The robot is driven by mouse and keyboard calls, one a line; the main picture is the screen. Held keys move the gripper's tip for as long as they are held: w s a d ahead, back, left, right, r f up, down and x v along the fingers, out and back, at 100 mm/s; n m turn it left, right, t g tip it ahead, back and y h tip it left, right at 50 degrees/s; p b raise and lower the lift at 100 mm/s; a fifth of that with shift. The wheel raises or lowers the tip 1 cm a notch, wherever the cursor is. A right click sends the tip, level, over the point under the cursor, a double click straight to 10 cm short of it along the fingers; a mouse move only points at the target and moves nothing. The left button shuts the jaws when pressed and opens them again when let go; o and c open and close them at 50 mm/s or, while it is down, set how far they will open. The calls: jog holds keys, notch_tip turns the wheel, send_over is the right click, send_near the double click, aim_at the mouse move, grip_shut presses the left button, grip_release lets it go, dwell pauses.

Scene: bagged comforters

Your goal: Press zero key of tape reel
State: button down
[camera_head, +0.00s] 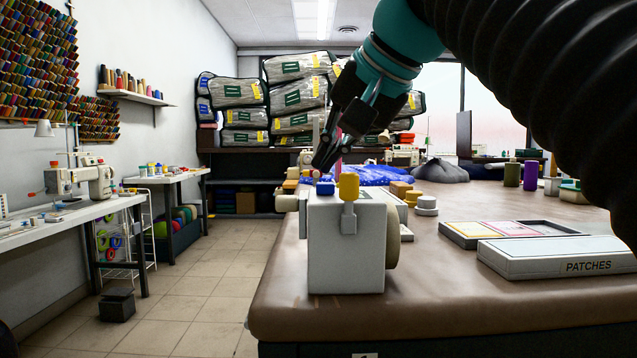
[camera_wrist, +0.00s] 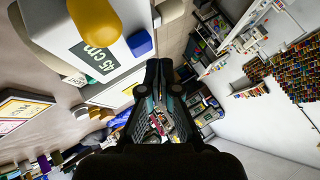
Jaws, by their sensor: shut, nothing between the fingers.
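The tape reel (camera_head: 345,250) is a white boxy device at the near left corner of the brown table. On its top are a blue key (camera_head: 325,188) and a yellow knob (camera_head: 349,187) on a grey post. In the wrist view its green panel (camera_wrist: 94,60) reads "45 cm", with the blue key (camera_wrist: 140,43) and yellow knob (camera_wrist: 95,20) beside it. I see no printed zero on either. My gripper (camera_head: 320,164) is shut and empty, just above the blue key in the head view. In the wrist view my gripper (camera_wrist: 156,66) shows right of and below the blue key, apart from it.
A box marked PATCHES (camera_head: 560,257) and an open tray (camera_head: 508,232) lie on the table (camera_head: 430,300) at right. A white round item (camera_head: 427,206) and yellow blocks stand behind the reel. Bagged comforters (camera_head: 298,95) are stacked at the back.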

aim_at(329, 184)
jog(key=shift+f, duration=0.15)
jog(key=shift+f, duration=0.3)
jog(key=shift+f+b, duration=0.45)
jog(key=shift+b, duration=0.1)
dwell(0.8)
jog(key=shift+r, duration=0.15)
jog(key=shift+r+p, duration=0.75)
jog(key=shift+p, duration=0.25)
notch_tip(329, 184, up, 3)
jog(key=p, duration=0.3)
jog(key=shift+r, duration=1)
